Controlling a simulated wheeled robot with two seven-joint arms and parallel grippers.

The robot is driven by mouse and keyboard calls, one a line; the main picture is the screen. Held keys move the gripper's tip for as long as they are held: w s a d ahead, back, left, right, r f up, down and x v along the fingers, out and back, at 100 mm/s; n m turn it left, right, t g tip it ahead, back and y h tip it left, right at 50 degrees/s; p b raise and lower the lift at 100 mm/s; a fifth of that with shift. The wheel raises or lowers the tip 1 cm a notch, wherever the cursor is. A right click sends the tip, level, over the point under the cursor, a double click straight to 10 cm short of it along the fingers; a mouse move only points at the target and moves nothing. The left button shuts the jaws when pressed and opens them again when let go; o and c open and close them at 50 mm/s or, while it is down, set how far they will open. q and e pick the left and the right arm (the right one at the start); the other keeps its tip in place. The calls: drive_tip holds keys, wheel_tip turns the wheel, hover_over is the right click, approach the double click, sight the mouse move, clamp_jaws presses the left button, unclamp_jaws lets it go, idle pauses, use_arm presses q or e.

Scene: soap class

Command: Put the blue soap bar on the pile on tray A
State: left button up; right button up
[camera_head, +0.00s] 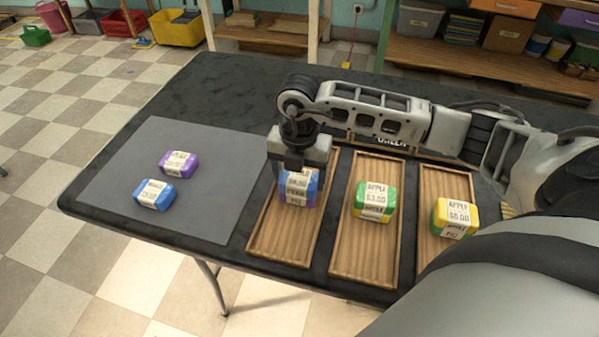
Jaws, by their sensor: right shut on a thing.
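My right gripper (297,170) reaches down over the leftmost wooden tray (264,240). It is shut on a blue soap bar (297,186) with a white paper label. The bar is at the top of a small stack in that tray, with purple showing at its lower edge. I cannot tell whether the held bar touches what is under it. Another blue soap bar (154,195) and a purple soap bar (179,163) lie on the grey mat (215,195) at the left. No letter A is readable on any tray. My left gripper is out of view.
The middle tray (352,262) holds a green-topped soap pile (373,200). The right tray (430,190) holds a yellow-topped pile (455,217). A sign behind the trays is partly hidden by my right arm. The mat has free room around its bars.

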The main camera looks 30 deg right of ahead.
sight(300, 178)
drive_tip(key=shift+f, duration=0.2)
drive_tip(key=o, duration=1)
drive_tip(key=shift+r, duration=0.1)
wheel_tip(300, 178, up, 12)
drive_tip(key=shift+r, duration=0.2)
drive_tip(key=shift+f, duration=0.1)
